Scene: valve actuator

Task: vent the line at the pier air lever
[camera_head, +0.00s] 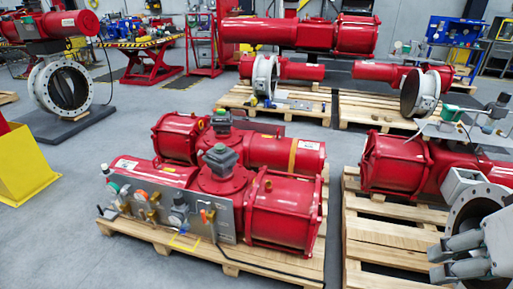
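A grey control panel (168,209) stands on the front of the red actuator (222,180) on the middle pallet. It carries small fittings, gauges and brass valves. An orange-handled fitting (207,212) sits near its right end, and a small orange-and-brass fitting (141,195) sits near its left part. No readable label shows which is the pier air lever. My gripper (434,265) is at the lower right, pointing left, in front of the right-hand pallet and far from the panel. Its two fingers look apart, with nothing seen between them.
Another red actuator (397,165) with a round grey flange stands on the right pallet (375,235), near my gripper. A black hose runs along the front of the middle pallet (150,240). Grey floor (60,240) is clear at front left.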

